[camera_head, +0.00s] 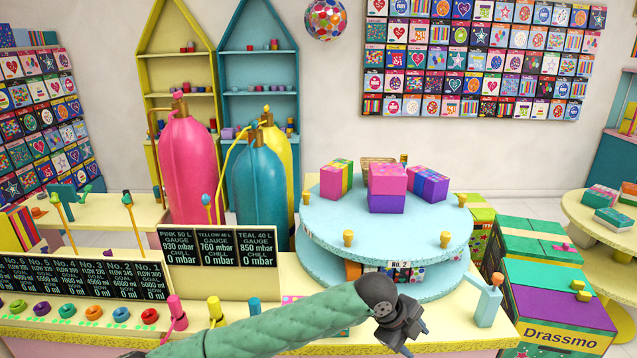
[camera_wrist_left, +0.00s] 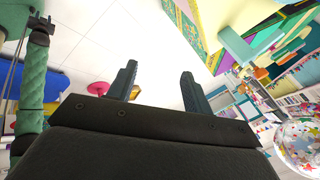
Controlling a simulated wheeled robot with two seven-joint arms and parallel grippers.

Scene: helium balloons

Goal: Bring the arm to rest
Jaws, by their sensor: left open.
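My left arm, in a green sleeve, crosses the bottom of the head view from the left. Its left gripper (camera_head: 412,340) is at the front edge of the counter, right of the arm and below the round blue stand (camera_head: 420,285). In the left wrist view the left gripper (camera_wrist_left: 158,72) has its two dark fingers apart, with nothing between them. My right gripper is not in the head view.
A pale blue post (camera_head: 488,303) stands on the counter right of the gripper. Pink, yellow and teal nozzles (camera_head: 215,310) stand close behind the arm. Boxes (camera_head: 387,187) sit on the round stand. Gas tanks (camera_head: 190,165) stand behind the counter.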

